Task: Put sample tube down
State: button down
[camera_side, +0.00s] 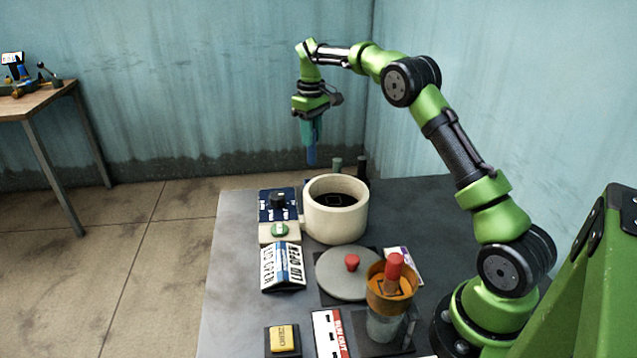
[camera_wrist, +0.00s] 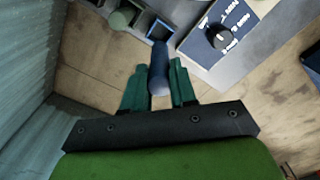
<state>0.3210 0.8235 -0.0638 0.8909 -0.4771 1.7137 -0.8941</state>
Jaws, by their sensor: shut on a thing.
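The sample tube (camera_side: 312,157) is blue and hangs upright below my gripper (camera_side: 312,138), high above the far end of the table. My gripper's teal fingers are shut on it. In the wrist view the tube (camera_wrist: 160,60) sits between the two fingers (camera_wrist: 159,80), its far end toward some blue-edged square openings (camera_wrist: 161,28) at the table's edge. A green-topped tube (camera_wrist: 118,19) stands beside these openings. In the side view this green tube (camera_side: 337,163) and a dark one (camera_side: 362,166) show behind the white pot, which hides their lower parts.
The large white pot (camera_side: 335,222) with dark contents stands in front of the tubes. A blue dial panel (camera_side: 268,205), a folded sign (camera_side: 283,266), a grey disc (camera_side: 340,282) and an amber cup (camera_side: 387,295) crowd the table. The table's left strip (camera_side: 235,250) is clear.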

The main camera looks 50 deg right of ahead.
aim_at(312, 164)
notch_tip(312, 164, down, 9)
jog(key=shift+r, duration=0.1)
dwell(0.3)
jog(key=shift+f, duration=0.2)
jog(key=c, duration=0.9)
grip_release()
jog(key=shift+r, duration=0.1)
